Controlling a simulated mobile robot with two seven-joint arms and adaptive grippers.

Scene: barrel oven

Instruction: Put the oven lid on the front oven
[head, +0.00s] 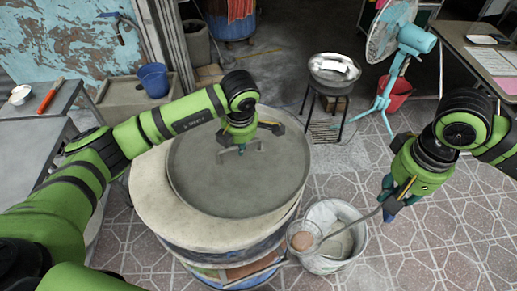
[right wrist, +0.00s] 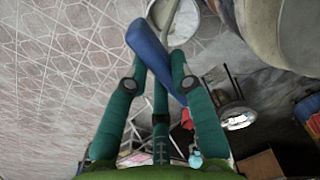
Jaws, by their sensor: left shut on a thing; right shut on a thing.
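The oven lid (head: 205,183) is a wide grey disc with a handle on top. It lies over the top of the front oven (head: 146,198), whose pale rim shows mostly on the left and front. I cannot tell whether it rests on the rim or hangs just above it. My left gripper (head: 240,145) is shut on the lid's handle, near the middle of the disc. My right gripper (head: 391,203) is shut on the blue handle of a ladle (right wrist: 148,48).
Behind are a stool with a metal basin (head: 334,68), a teal fan (head: 402,45) and a blue bucket (head: 154,77). A grey table (head: 40,135) is at left. Tiled floor at lower right is clear.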

